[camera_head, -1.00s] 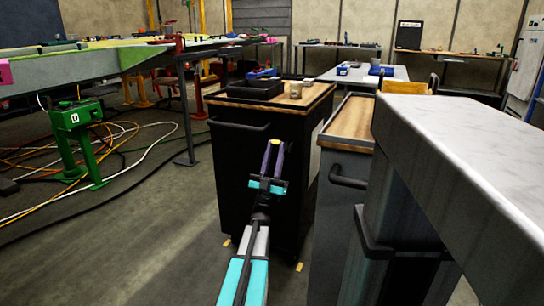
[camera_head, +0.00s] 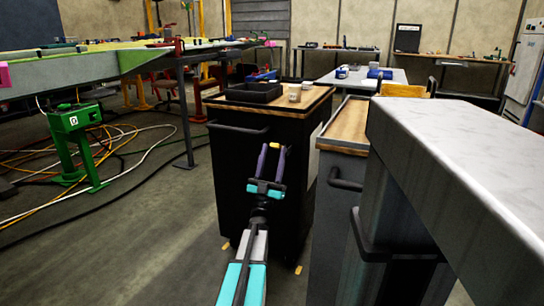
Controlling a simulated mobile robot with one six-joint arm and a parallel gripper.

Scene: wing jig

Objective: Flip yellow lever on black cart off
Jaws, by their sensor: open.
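A black cart (camera_head: 232,185) with a wooden top stands in the middle of the view. A black handle bar (camera_head: 238,128) runs along its upper front left. My gripper (camera_head: 272,148) is open and empty, with purple fingers spread apart, in front of the cart's front face. I cannot tell how far it is from that face.
A black tray (camera_head: 254,93) and small cups (camera_head: 295,93) sit on the cart top. A grey cart (camera_head: 338,200) and a light-topped bench (camera_head: 470,150) crowd the right. A green stand (camera_head: 78,140) and loose cables lie left.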

